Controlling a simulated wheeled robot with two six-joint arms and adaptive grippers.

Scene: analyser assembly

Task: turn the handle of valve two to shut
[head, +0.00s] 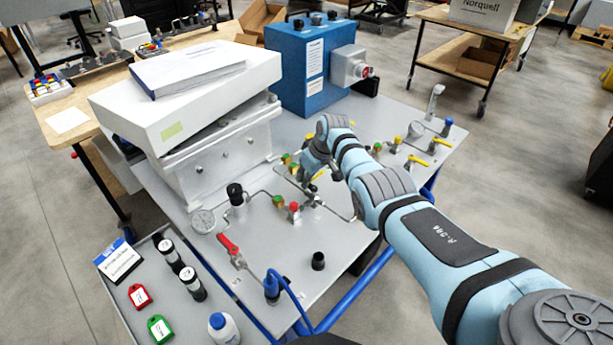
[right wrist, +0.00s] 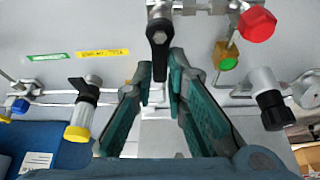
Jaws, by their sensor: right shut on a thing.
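My right gripper (head: 316,176) reaches down over the middle of the grey panel, among its pipes and valves. In the right wrist view, its two teal fingers (right wrist: 161,78) are closed on a dark lever handle (right wrist: 159,42), one finger on each side. The handle hangs from a metal valve body on a pipe and points down in that view. In the head view my gripper and wrist mostly hide this valve. I cannot read a number that marks it as valve two. My left gripper is not in view.
A red valve handle (head: 228,244) and a gauge (head: 203,221) are at the panel's near left. Yellow-handled valves (head: 416,160) stand to the right. A red knob (right wrist: 257,24) is close to the fingers. A blue box (head: 300,75) stands behind.

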